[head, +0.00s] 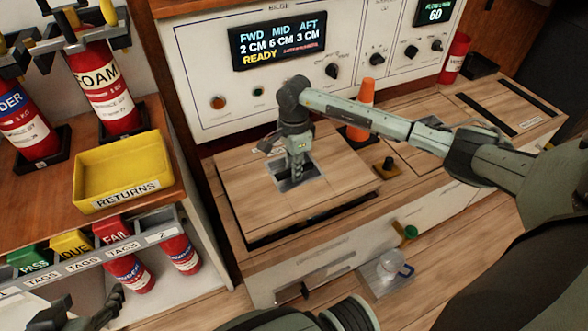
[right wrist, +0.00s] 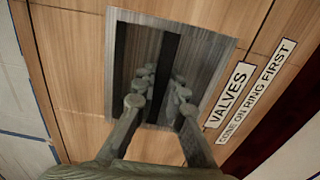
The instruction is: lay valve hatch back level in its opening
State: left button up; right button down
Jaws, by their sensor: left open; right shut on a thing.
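The valve hatch (head: 245,190) is a wooden panel on the low bench, with a recessed metal plate in it. A dark gap shows along its front edge, so it does not sit flush there; I cannot tell how far it is raised. My right gripper (head: 297,172) reaches down into the metal recess and is shut on the hatch's handle. In the right wrist view its fingers (right wrist: 158,105) are inside the recess, beside a dark bar, and the hatch wood (right wrist: 75,70) surrounds it. My left gripper (head: 92,312) is open and empty at the lower left, partly cut off.
An orange cone (head: 362,108) stands behind the hatch. A black knob (head: 388,164) is right of it. A yellow returns tray (head: 125,170) and extinguishers (head: 103,85) stand at left. A control panel rises behind.

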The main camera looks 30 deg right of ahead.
jog(key=shift+w+f+b, duration=0.1)
jog(key=shift+f+b, duration=1.55)
jog(key=shift+f, duration=0.35)
jog(key=c, duration=1.5)
grip_release()
jog(key=shift+s+f, duration=0.2)
notch_tip(320, 180, up, 12)
jog(key=shift+w+r, duration=0.15)
jog(key=shift+r, duration=0.05)
